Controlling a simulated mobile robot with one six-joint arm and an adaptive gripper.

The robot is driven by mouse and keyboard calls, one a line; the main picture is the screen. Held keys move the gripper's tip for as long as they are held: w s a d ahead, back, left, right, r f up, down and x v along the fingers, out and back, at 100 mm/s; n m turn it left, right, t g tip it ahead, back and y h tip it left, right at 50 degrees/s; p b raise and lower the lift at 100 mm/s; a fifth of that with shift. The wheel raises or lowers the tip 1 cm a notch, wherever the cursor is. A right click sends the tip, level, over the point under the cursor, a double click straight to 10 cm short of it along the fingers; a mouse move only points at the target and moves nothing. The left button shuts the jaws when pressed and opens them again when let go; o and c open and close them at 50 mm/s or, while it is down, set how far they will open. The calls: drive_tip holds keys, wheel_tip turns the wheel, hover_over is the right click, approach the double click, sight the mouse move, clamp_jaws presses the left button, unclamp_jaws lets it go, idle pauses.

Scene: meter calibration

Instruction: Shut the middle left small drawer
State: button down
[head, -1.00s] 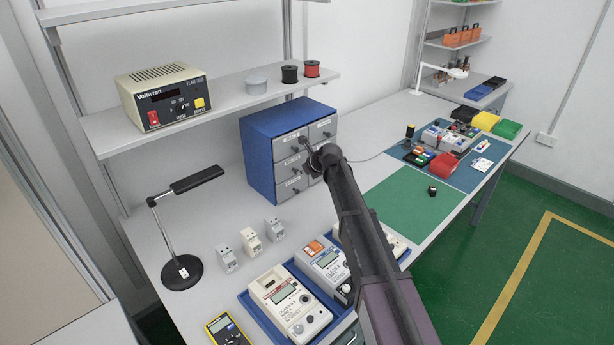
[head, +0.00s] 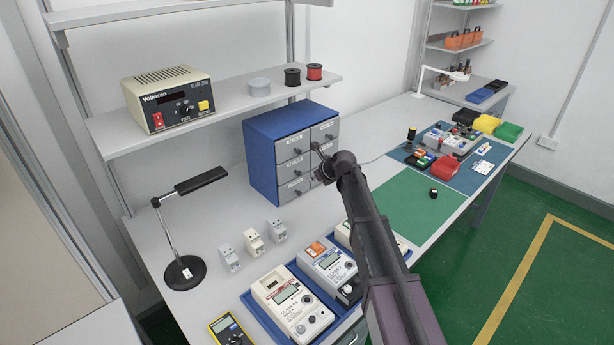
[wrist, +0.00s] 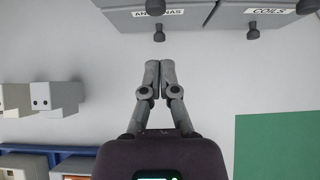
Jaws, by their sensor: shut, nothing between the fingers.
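A blue cabinet (head: 262,165) with small grey drawers in two columns stands at the back of the bench. The middle left small drawer (head: 286,170) has a label and a dark knob; its front looks about level with its neighbours. My gripper (head: 317,150) is in front of the right column and hides part of the lower right drawer. In the wrist view my gripper (wrist: 159,66) is shut and empty, its fingertips apart from the knobs. A left drawer front (wrist: 185,18) and a right drawer front labelled COILS (wrist: 285,10) show at the top edge there.
Small grey modules (head: 254,243) and meters in a blue tray (head: 252,303) lie in front. A black lamp (head: 184,270) stands left. A shelf (head: 222,108) with a power supply (head: 168,97) is above. A green mat (head: 415,203) lies right; bench between cabinet and modules is clear.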

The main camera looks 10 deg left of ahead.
drive_tip(key=p+v, duration=0.6)
drive_tip(key=v, duration=0.3)
idle(0.6)
drive_tip(key=s+d+f+n+g+h, duration=0.2)
drive_tip(key=s+d+n+h, duration=0.1)
drive_tip(key=s+d+n, duration=0.9)
drive_tip(key=s+d+f+n+g+h, duration=0.3)
drive_tip(key=s+d+n+h, duration=0.1)
drive_tip(key=s+d+n, duration=0.9)
drive_tip(key=s+d, duration=0.1)
drive_tip(key=s, duration=0.3)
drive_tip(key=shift+f+n+g, duration=0.2)
drive_tip(key=shift+n+g, duration=0.1)
drive_tip(key=shift+s, duration=0.1)
